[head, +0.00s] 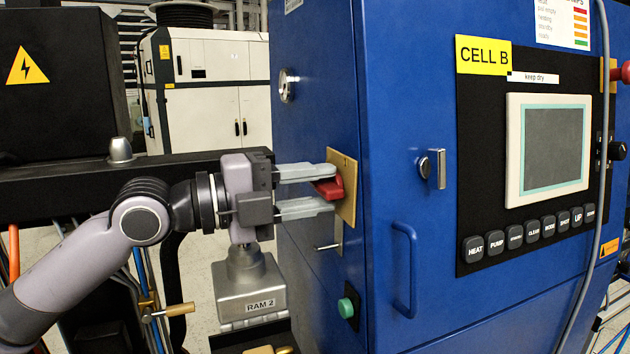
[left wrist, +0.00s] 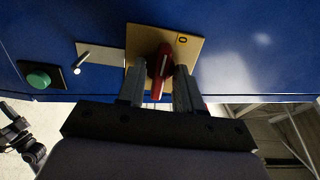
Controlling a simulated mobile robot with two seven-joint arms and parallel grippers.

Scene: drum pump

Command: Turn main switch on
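The main switch has a red handle (head: 329,188) on a tan plate (head: 346,205), on the left side face of the blue cabinet. In the left wrist view the handle (left wrist: 161,72) carries a white line and points roughly straight down the picture. A small dark mark shows in the plate's upper right corner (left wrist: 182,40). My left gripper (head: 328,188) is open, with one finger on each side of the handle. A gap shows between the handle and the lower finger in the head view; contact with the other finger cannot be told.
A green button (head: 346,307) and a small metal lever (head: 327,246) are below the switch. A grey RAM 2 block (head: 249,285) stands just under my left wrist. The cabinet front has a blue handle (head: 407,270) and a screen panel (head: 547,148).

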